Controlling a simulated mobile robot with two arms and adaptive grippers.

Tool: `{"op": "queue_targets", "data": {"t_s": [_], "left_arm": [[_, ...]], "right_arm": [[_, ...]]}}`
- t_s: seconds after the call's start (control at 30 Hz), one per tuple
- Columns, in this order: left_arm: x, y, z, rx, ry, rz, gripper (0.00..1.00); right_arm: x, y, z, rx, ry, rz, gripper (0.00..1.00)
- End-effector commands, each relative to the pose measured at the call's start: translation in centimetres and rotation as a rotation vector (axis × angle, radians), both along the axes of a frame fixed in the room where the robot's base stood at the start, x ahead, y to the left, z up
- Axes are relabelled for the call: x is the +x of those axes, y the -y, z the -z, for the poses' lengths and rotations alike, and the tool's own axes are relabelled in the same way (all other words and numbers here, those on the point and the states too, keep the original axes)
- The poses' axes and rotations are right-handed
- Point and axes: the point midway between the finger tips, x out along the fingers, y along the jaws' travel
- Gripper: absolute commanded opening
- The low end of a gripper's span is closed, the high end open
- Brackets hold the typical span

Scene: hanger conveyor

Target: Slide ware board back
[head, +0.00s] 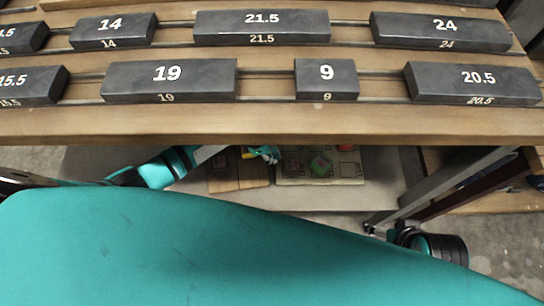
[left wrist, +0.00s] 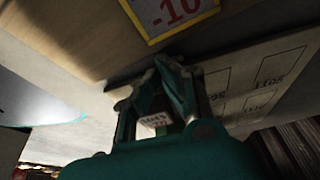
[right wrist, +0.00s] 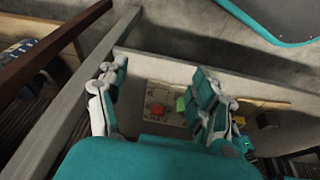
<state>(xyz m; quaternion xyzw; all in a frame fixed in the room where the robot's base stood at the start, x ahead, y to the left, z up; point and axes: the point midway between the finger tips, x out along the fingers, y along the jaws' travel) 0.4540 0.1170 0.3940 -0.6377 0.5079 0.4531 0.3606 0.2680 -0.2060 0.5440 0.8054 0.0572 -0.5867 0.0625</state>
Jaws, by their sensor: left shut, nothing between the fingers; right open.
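A pale flat board with printed outlines (head: 346,180), which looks like the ware board, lies below the wooden rack. A green piece (head: 321,164) is on it. It shows between the fingers in the right wrist view (right wrist: 155,93), with red and green pieces. My left gripper (head: 264,154) is shut and empty at the board's left edge; the rack's front edge partly hides it. In the left wrist view the gripper (left wrist: 165,75) is close to a printed pale surface (left wrist: 265,75); I cannot tell whether they touch. My right gripper (head: 374,229) is open and empty, right of and nearer than the board.
The wooden rack (head: 300,125) with several numbered dark blocks (head: 169,80) spans the top. A grey metal post (head: 450,187) slants beside my right arm. A label reading -10 (left wrist: 175,12) is on a wooden panel near my left gripper.

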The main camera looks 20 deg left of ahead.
Motion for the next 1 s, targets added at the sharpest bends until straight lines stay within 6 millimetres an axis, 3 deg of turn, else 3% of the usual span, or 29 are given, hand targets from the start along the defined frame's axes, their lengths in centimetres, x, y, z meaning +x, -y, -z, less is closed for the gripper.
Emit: {"op": "queue_targets", "data": {"t_s": [0.3, 0.43, 0.67, 0.8, 1.0], "left_arm": [[0.0, 0.0, 0.0, 0.0, 0.0, 0.0, 0.0], [-0.3, -1.2, -0.1, 0.003, -0.002, -0.001, 0.0], [-1.4, -6.3, -0.2, 0.006, -0.003, -0.004, 0.0], [-2.4, -10.3, -0.1, 0.008, -0.004, -0.003, 0.0], [-3.7, -16.1, 0.2, 0.008, -0.003, -0.004, 0.0]], "right_arm": [[0.0, 0.0, -0.1, 0.0, 0.0, 0.0, 0.67], [0.3, 0.0, 0.1, 0.0, -0.001, 0.0, 0.67], [1.4, -0.3, 4.6, -0.002, -0.033, -0.003, 0.67], [1.6, -0.4, 7.4, -0.001, -0.046, -0.006, 0.67], [1.7, -0.4, 8.4, -0.002, -0.046, -0.007, 0.67]]}}
